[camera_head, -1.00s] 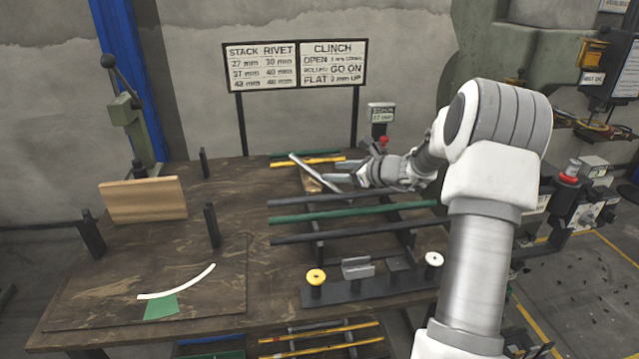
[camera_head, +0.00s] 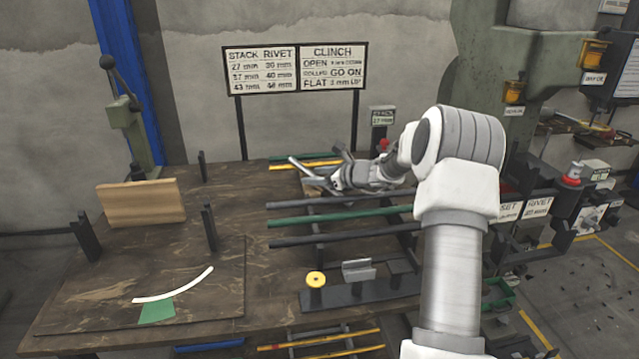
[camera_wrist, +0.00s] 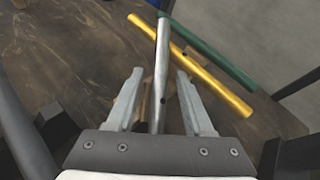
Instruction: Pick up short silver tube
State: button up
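The short silver tube (camera_head: 302,165) lies slanted at the back of the workbench, its left end showing beyond my gripper in the head view. My gripper (camera_wrist: 160,75) is open, with one finger on each side of the tube and a gap on both sides. In the head view my gripper (camera_head: 325,168) hides the tube's right part. Whether the fingers are low enough to enclose the tube is unclear.
A yellow rod (camera_wrist: 205,75) and a green rod (camera_wrist: 215,50) lie beyond the tube. Long dark and green bars (camera_head: 335,215) lie on a rack in front of my gripper. A sign (camera_head: 297,68) stands behind. The bench's left half holds a wooden block (camera_head: 141,203).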

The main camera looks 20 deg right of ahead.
grip_shut()
jog(key=shift+r+p, duration=0.3)
jog(key=shift+r, duration=0.2)
jog(key=r, duration=0.1)
jog(key=r+p, duration=0.1)
jog(key=r, duration=0.1)
jog(key=shift+s+d+r+p, duration=0.25)
jog(key=shift+s+r+p, duration=0.05)
jog(key=shift+r, duration=0.1)
jog(key=w+d+r+p+v, duration=0.1)
jog(key=r+p+v, duration=0.1)
jog(key=v, duration=1)
jog(key=n+g+p, duration=0.4)
jog(key=n+p, duration=0.2)
send_over(305, 189)
notch_tip(305, 189, down, 4)
jog(key=shift+w+f+b, duration=0.1)
jog(key=shift+f+b, duration=2.7)
jog(key=shift+f, duration=0.55)
jog(key=shift+f+b, duration=0.45)
jog(key=shift+f, duration=0.2)
